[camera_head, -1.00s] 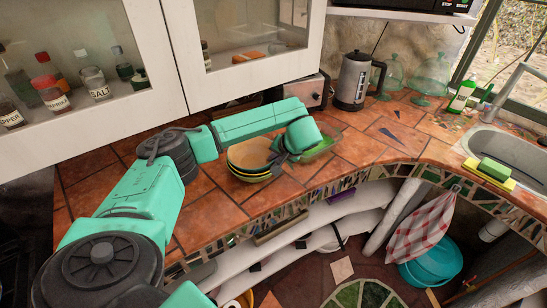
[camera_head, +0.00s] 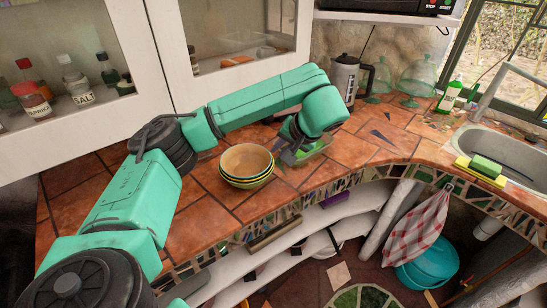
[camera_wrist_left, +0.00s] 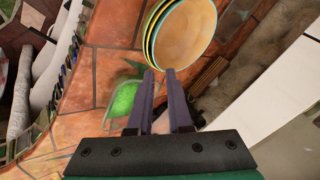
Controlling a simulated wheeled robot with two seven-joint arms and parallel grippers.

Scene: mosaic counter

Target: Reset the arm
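My left arm comes in from the left over the counter, and its gripper (camera_head: 288,155) hangs just right of a stack of bowls (camera_head: 246,164). In the left wrist view its two fingers (camera_wrist_left: 160,73) point toward the bowl stack (camera_wrist_left: 182,35), with a narrow empty gap between them. The stack stands upright on the tiles, a tan bowl on top. A green dish (camera_head: 316,148) lies partly hidden behind the gripper; it also shows in the left wrist view (camera_wrist_left: 124,98), left of the fingers. My right gripper is not in view.
The tiled counter (camera_head: 205,222) has a mosaic front edge. White-framed cabinets (camera_head: 160,50) hang close behind the arm. A kettle (camera_head: 345,78), glass domes (camera_head: 417,80), a green bottle (camera_head: 449,97) and a sink (camera_head: 505,150) with a sponge (camera_head: 487,166) stand right.

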